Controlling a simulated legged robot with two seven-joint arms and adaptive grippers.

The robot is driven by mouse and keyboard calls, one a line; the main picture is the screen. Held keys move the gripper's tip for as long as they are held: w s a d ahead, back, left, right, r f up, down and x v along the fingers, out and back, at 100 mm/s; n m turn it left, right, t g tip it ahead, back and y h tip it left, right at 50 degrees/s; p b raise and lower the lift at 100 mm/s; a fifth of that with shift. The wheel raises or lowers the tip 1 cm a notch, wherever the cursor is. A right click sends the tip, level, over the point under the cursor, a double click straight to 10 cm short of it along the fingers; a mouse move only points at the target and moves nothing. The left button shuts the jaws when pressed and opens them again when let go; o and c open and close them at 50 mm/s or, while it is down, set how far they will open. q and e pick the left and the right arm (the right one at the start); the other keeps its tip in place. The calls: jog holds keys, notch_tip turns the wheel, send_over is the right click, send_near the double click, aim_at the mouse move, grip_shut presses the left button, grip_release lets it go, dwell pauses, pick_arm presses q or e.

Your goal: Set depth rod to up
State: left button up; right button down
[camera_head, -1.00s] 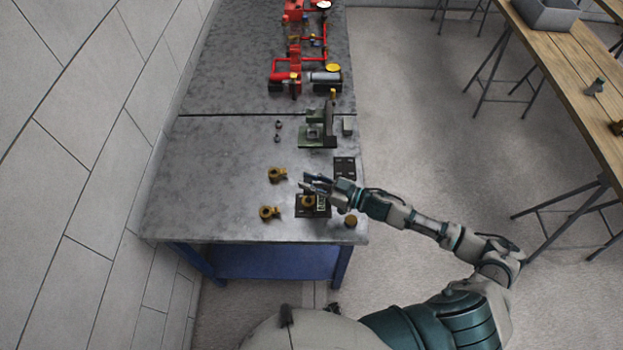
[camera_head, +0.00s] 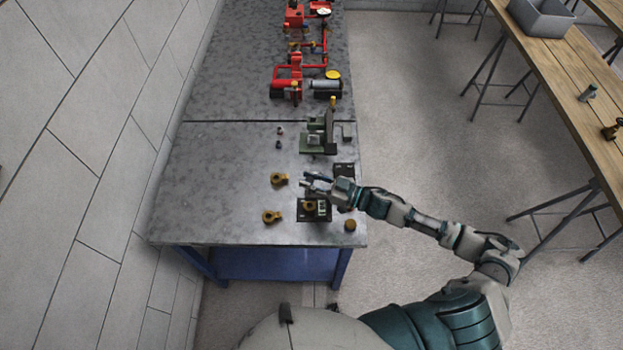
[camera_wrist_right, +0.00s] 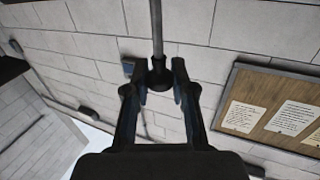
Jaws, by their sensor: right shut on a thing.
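My right gripper (camera_head: 310,182) is over the near right part of the grey metal bench, above a dark fixture with a brass part (camera_head: 311,207). In the right wrist view, my right gripper (camera_wrist_right: 160,80) has its two fingers around the dark rounded end of a grey rod (camera_wrist_right: 157,32), and it is shut on it. I take this for the depth rod; the rest of it runs out of the top of that view. In the head view the rod is too small to make out. My left gripper is not in view.
Two brass parts (camera_head: 279,179) (camera_head: 272,216) lie left of the fixture, and a round brass piece (camera_head: 350,225) lies near the bench's right edge. A green fixture (camera_head: 318,141) and red pump pipework (camera_head: 290,75) stand farther back. The bench's left side is clear.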

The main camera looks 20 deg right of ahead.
jog(key=c, duration=1)
grip_release()
jog(key=shift+w+r, duration=0.2)
jog(key=shift+r, duration=0.3)
jog(key=shift+a+f, duration=0.15)
jog(key=shift+f, duration=0.1)
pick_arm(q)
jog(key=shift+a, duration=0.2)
pick_arm(e)
jog(key=v, duration=1.1)
jog(key=shift+s+d, duration=0.2)
jog(key=shift+d, duration=0.2)
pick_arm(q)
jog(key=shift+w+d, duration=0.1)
pick_arm(e)
jog(key=shift+d, duration=0.1)
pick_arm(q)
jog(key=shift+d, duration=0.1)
